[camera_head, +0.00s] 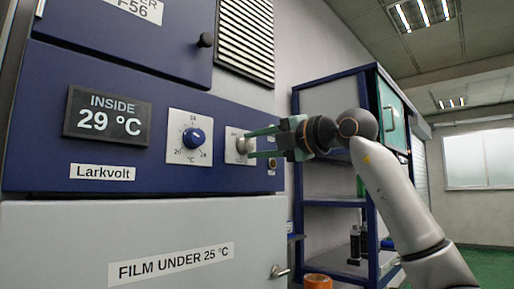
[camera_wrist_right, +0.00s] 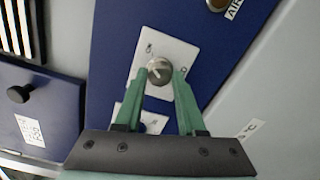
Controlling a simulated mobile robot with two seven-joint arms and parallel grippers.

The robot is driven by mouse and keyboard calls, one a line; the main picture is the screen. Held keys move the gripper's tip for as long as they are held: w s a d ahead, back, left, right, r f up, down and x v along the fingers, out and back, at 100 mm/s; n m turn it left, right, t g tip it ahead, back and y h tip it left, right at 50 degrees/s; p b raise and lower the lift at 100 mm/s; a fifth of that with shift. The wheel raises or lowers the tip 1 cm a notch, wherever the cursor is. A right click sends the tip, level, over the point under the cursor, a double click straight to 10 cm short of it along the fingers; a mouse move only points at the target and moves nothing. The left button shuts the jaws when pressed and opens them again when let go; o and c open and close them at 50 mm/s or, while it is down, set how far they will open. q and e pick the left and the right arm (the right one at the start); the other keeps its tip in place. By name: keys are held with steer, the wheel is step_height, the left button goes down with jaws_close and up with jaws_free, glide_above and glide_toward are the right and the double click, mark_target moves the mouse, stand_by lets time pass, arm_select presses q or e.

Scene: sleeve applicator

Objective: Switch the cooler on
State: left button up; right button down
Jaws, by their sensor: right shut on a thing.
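The cooler's blue panel (camera_head: 100,165) fills the left of the head view. Its display (camera_head: 107,117) reads INSIDE 29 °C. A blue dial (camera_head: 194,139) sits on a white scale plate. To its right, a silver switch knob (camera_head: 243,145) sits on a smaller white plate. My right gripper (camera_head: 251,145) reaches in from the right with its green fingers at this knob. In the right wrist view the fingers of my right gripper (camera_wrist_right: 160,78) stand on both sides of the silver knob (camera_wrist_right: 159,70), shut on it. The knob's marks are too small to read. My left gripper is out of view.
A label (camera_head: 171,264) below the panel reads FILM UNDER 25 °C. A dark shelf unit (camera_head: 332,202) with bottles stands behind my right arm. A small round metal part (camera_wrist_right: 217,4) is near the top edge of the wrist view.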

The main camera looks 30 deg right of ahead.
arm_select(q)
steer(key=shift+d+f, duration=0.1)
arm_select(e)
steer(key=shift+m, duration=0.8)
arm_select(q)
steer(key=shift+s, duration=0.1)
arm_select(e)
steer(key=c, duration=0.5)
jaws_free()
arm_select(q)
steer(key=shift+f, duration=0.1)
arm_select(e)
steer(key=shift+s+d, duration=0.1)
steer(key=shift+s, duration=0.1)
arm_select(q)
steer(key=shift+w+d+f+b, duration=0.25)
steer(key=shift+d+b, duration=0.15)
steer(key=shift+b, duration=0.35)
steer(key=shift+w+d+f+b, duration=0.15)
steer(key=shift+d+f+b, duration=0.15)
steer(key=shift+b, duration=0.4)
arm_select(e)
steer(key=v, duration=1.2)
steer(key=shift+r, duration=0.1)
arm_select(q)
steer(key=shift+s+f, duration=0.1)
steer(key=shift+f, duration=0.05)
